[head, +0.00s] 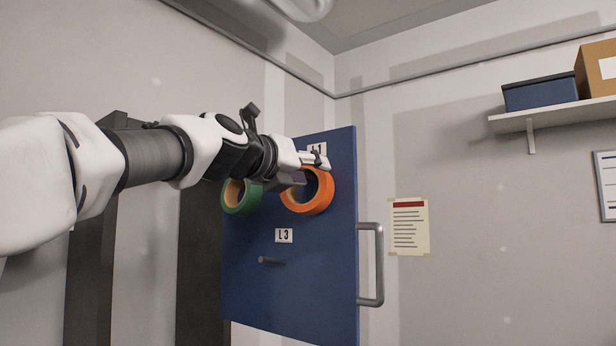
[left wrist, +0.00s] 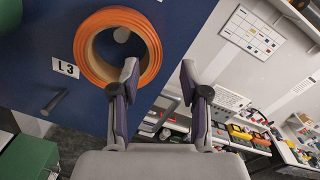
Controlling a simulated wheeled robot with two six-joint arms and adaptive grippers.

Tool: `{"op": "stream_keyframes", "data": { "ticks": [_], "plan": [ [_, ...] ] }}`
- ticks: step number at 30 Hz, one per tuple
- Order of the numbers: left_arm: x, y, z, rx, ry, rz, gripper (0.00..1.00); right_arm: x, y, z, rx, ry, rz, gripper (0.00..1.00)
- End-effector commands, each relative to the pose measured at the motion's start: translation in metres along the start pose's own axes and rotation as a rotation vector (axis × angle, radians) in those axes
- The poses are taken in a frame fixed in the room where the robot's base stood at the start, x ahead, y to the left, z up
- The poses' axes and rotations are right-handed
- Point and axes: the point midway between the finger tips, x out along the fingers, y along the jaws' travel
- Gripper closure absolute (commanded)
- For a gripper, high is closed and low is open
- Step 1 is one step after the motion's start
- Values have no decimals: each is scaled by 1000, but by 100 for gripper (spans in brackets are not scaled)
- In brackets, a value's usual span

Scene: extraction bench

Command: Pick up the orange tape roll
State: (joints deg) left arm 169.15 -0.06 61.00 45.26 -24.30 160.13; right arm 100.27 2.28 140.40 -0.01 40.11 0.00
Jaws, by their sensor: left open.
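The orange tape roll (head: 309,208) hangs on a blue panel, partly covered by my left gripper in the head view. It shows in the left wrist view (left wrist: 86,55) as a thick ring, face on. My left gripper (head: 314,170) is open and empty at the roll's upper right side. In the left wrist view (left wrist: 158,72), one finger overlaps the roll's lower right rim and the other stands to the right of the roll. Whether either finger touches it, I cannot tell. My right gripper is not in view.
The blue panel (head: 330,260) has a metal handle (head: 378,265) at its right edge. A green tape roll (head: 241,207) hangs left of the orange one. An empty peg (head: 271,261) sticks out under the L3 label (head: 284,235). A shelf (head: 560,114) holds boxes at upper right.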

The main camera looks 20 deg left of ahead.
Motion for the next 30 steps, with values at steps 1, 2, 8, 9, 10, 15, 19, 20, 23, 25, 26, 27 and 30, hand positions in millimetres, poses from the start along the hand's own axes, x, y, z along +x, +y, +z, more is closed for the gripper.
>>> {"op": "stream_keyframes", "data": {
  "ticks": [1,2,8,9,10,15,19,20,23,25,26,27,30],
  "plan": [
    [4,-4,10,-2,4,3,55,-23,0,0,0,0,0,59],
    [6,-4,10,-2,3,6,55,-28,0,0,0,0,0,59],
    [15,4,1,-4,1,23,55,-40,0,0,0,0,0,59],
    [20,6,-1,-3,3,24,55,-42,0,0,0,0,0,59],
    [25,7,-1,-4,3,23,55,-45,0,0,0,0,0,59],
    [56,10,-3,-2,1,23,55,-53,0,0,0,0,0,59],
    [64,12,-5,-2,0,22,55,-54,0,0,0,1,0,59],
    [64,12,-5,-2,0,22,55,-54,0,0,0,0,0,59],
    [64,12,-6,-2,0,22,55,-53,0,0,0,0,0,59],
    [64,12,-6,-2,0,22,69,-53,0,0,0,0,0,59],
    [64,12,-6,-2,0,22,79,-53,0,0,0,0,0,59],
    [64,12,-6,-2,0,22,94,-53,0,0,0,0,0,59],
    [64,12,-6,-2,0,22,100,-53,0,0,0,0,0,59]
  ]
}}
